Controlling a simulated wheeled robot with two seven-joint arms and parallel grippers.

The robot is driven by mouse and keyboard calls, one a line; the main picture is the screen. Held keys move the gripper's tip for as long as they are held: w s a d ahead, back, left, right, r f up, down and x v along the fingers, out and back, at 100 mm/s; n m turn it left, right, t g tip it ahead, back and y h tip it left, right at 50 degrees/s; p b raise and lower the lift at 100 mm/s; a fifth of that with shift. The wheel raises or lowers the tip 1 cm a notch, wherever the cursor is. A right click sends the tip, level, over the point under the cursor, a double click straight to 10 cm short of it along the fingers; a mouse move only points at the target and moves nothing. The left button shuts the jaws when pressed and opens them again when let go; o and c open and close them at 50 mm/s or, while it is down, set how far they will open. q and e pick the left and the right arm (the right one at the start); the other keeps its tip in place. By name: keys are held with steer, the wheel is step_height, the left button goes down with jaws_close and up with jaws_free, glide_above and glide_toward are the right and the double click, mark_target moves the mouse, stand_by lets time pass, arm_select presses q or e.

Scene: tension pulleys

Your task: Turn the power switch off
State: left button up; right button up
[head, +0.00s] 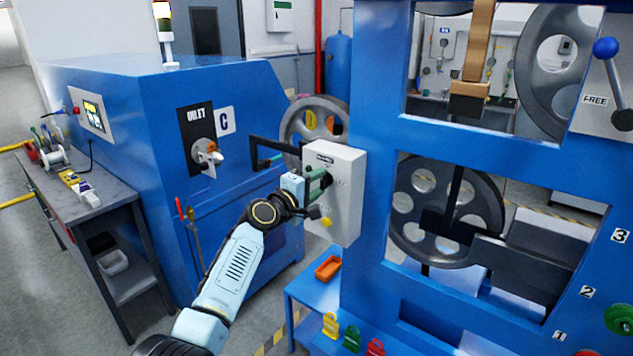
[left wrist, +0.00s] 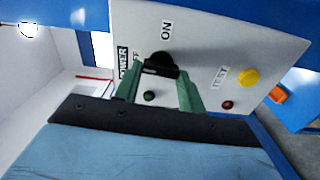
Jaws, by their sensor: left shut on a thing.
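The power switch is a black rotary knob (left wrist: 160,64) on a light grey control box (head: 346,205), which is fixed to the side of the blue machine frame. In the left wrist view, "ON" is printed beside the knob, and a "POWER" label is partly covered by a finger. My left gripper (head: 320,184) is at the box face, with its green fingers (left wrist: 160,82) shut on the knob, one on either side. In the head view the fingers mostly hide the knob. I cannot tell clearly which mark the knob points to. My right gripper is not in view.
A yellow button (left wrist: 248,77) marked "TEST" and a small red light (left wrist: 227,105) are on the same box. A blue bench (head: 310,294) with an orange tray (head: 328,268) and coloured tags stands below. A blue cabinet (head: 130,110) stands at left.

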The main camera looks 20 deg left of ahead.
arm_select(q)
steer(key=shift+n, duration=0.5)
steer(key=o, duration=1)
steer(key=v, duration=1.3)
steer(key=shift+s, duration=0.2)
